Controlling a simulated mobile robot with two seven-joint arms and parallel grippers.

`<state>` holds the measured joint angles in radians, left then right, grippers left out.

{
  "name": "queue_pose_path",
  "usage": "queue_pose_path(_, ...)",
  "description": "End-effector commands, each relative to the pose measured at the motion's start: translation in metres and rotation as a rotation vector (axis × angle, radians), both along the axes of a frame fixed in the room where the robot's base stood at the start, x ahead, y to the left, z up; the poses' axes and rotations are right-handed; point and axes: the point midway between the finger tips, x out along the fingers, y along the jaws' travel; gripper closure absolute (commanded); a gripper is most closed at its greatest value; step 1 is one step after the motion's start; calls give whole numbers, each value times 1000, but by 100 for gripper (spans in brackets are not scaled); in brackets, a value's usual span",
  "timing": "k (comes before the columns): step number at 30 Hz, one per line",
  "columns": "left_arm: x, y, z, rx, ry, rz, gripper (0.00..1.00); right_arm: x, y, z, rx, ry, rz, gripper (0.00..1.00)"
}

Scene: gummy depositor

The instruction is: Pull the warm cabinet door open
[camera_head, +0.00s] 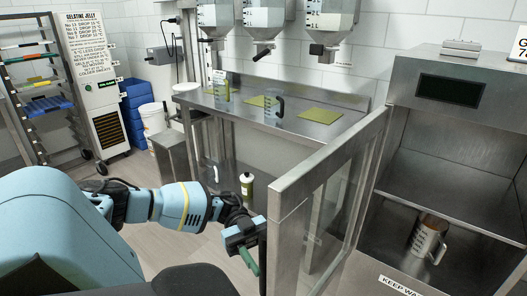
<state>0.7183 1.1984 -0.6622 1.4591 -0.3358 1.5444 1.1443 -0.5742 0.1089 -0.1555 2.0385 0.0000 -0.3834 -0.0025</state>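The warm cabinet (447,62) stands at the right, steel with a dark display on its upper front. Its glass-paned, steel-framed door (290,200) is swung well open, out toward me and to the left of the opening. A measuring jug (428,238) with a handle stands on the cabinet floor. My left gripper (252,247) is at the free edge of the door, beside a dark upright bar there. Its fingers are partly hidden, and I cannot tell whether they are closed on the bar. My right gripper is not in view.
A steel table (280,122) behind the door holds a clear jug (274,103) and green mats. Hoppers (264,14) hang above it. A bottle (246,186) stands below. A tray rack (40,90) and blue crates (136,108) are at the left.

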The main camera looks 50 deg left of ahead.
Motion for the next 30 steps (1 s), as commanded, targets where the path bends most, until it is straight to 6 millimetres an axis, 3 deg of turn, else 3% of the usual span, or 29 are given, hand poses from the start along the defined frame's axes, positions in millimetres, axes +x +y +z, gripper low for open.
queue_pose_path(9,5,45,-3,2,1,5,63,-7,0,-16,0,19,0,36)
queue_pose_path(15,7,69,-2,2,2,2,63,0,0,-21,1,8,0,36)
queue_pose_path(30,8,75,0,1,0,1,63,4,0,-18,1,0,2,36)
